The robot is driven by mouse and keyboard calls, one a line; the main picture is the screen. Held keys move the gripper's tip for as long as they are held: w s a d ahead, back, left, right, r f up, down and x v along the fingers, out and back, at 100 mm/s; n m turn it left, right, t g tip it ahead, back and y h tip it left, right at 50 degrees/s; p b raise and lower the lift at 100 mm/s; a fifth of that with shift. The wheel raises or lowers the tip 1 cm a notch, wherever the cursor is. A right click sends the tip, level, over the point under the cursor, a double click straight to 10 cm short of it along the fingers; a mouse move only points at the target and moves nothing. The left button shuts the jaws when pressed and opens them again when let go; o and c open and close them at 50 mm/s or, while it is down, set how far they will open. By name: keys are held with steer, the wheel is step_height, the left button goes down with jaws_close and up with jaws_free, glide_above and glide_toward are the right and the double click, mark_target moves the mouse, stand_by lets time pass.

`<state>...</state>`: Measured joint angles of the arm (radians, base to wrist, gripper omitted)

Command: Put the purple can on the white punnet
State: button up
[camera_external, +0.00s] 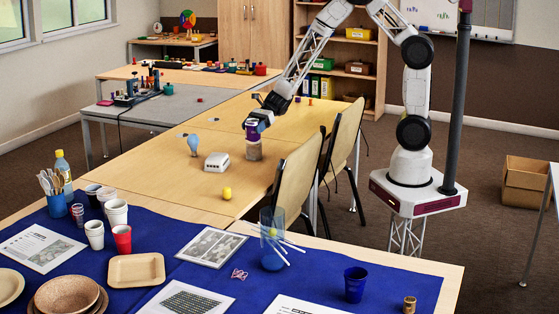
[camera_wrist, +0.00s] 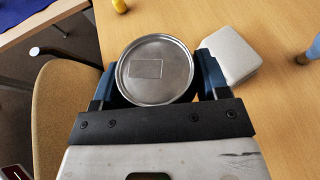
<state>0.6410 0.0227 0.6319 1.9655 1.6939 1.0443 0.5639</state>
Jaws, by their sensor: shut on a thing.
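The purple can (camera_external: 252,129) is at my gripper (camera_external: 256,125) over the wooden table. In the wrist view its round silver end (camera_wrist: 156,70) sits between the two blue-grey fingers of my gripper (camera_wrist: 157,82), which are shut on it. A greyish cylindrical shape (camera_external: 253,149) shows directly below the purple; I cannot tell whether it is part of the can or a separate thing. The white punnet (camera_external: 217,162) is on the table just left of and nearer than the can. It also shows right of the can in the wrist view (camera_wrist: 232,54).
A light-blue bulb-shaped thing (camera_external: 193,145) stands behind the punnet, and a yellow thing (camera_external: 227,193) lies in front. Chairs (camera_external: 297,176) stand close along the table's right side. The blue cloth (camera_external: 195,273) in front carries cups, plates and papers.

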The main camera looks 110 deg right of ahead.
steer(key=shift+w, duration=0.1)
steer(key=w+d, duration=0.3)
steer(key=w, duration=0.4)
steer(key=w+d+f, duration=0.1)
steer(key=w+d, duration=0.2)
steer(key=w, duration=0.4)
steer(key=shift+w+d+f, duration=0.15)
steer(key=shift+w+f, duration=0.1)
steer(key=shift+f, duration=1.75)
steer(key=shift+f, duration=0.15)
steer(key=o, duration=0.9)
steer(key=shift+r, duration=0.2)
steer(key=v, duration=1.2)
